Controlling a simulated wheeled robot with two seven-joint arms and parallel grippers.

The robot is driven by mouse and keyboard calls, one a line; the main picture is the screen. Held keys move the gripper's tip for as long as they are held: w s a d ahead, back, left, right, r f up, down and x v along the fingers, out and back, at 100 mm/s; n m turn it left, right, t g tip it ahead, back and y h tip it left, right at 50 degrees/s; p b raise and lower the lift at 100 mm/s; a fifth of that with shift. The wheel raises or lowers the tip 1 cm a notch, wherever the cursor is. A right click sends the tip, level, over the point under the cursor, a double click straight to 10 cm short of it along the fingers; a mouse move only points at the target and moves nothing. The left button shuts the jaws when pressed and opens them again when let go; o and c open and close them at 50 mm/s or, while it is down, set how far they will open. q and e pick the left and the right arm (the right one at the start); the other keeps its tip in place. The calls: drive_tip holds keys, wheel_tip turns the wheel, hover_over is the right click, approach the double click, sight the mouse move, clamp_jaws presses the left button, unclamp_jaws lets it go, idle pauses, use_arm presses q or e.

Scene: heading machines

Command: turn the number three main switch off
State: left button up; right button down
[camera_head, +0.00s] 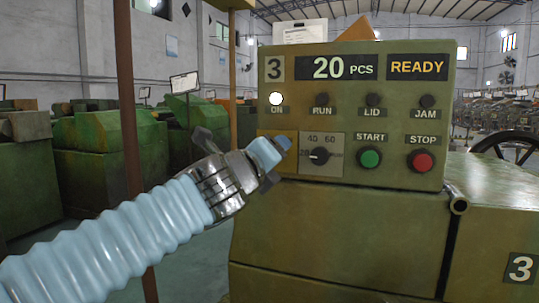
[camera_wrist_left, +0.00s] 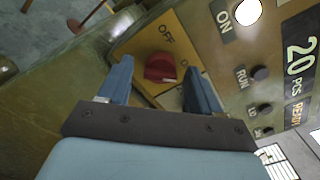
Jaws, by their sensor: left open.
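The number three main switch is a red knob (camera_wrist_left: 160,68) on a yellow plate (camera_wrist_left: 142,48) marked OFF, seen in the left wrist view. In the head view my left gripper hides the knob, and only part of the yellow plate (camera_head: 287,158) shows. My left gripper (camera_head: 268,158) is at the lower left of the panel, in front of the plate. Its blue fingers are open, one on each side of the knob in the wrist view, with gaps showing. Whether they touch it is not clear. The white ON lamp (camera_head: 276,99) is lit. My right gripper is not in view.
The panel (camera_head: 436,124) reads 3, 20 PCS and READY. A dial (camera_head: 319,155), a green START button (camera_head: 370,157) and a red STOP button (camera_head: 420,160) sit right of the gripper. A thin brown post (camera_head: 126,100) stands to the left.

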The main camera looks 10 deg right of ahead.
use_arm(q)
drive_tip(key=c, duration=1)
drive_tip(key=shift+c, duration=0.2)
drive_tip(key=shift+n, duration=0.4)
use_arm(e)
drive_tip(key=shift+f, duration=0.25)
use_arm(q)
drive_tip(key=shift+n+b, duration=3.95)
drive_tip(key=shift+n, duration=4.65)
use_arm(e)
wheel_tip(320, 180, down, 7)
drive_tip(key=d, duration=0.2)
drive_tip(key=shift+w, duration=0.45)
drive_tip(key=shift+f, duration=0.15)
